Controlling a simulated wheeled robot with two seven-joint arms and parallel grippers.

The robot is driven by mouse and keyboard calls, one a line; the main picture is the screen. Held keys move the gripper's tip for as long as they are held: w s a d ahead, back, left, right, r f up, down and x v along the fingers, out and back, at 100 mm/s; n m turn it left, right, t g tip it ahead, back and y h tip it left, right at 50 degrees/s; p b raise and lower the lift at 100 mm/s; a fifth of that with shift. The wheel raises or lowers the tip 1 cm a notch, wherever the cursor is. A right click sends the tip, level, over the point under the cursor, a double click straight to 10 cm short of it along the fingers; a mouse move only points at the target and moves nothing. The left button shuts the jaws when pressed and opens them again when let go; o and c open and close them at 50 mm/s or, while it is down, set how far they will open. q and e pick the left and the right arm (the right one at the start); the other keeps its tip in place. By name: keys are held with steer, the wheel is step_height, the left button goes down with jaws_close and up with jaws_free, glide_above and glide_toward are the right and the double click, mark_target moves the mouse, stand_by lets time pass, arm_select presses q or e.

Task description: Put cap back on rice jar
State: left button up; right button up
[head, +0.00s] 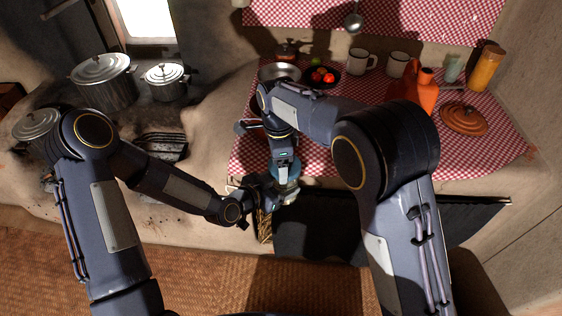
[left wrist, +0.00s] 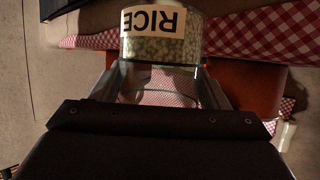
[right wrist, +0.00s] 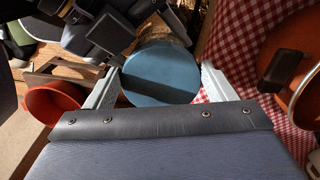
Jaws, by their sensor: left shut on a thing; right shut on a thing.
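The rice jar (left wrist: 160,48) is clear glass with pale grains and a RICE label (left wrist: 153,20) that reads upside down in the left wrist view. My left gripper (left wrist: 160,88) is shut on it. In the head view the jar (head: 287,194) is over the table's front edge, largely covered by my grippers. The blue round cap (right wrist: 160,74) is between the fingers of my right gripper (right wrist: 158,88), which is shut on it. The cap is right at the jar's end. I cannot tell whether it is seated or slightly apart. My left gripper (head: 262,192) comes in from the side, below the right (head: 284,172).
Metal pots (head: 103,80) stand on the hearth at left. A dark opening (head: 320,225) lies below the table edge.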

steer(key=o, duration=0.9)
steer(key=shift+o, duration=0.2)
steer(key=shift+r, duration=0.1)
steer(key=shift+r, duration=2.2)
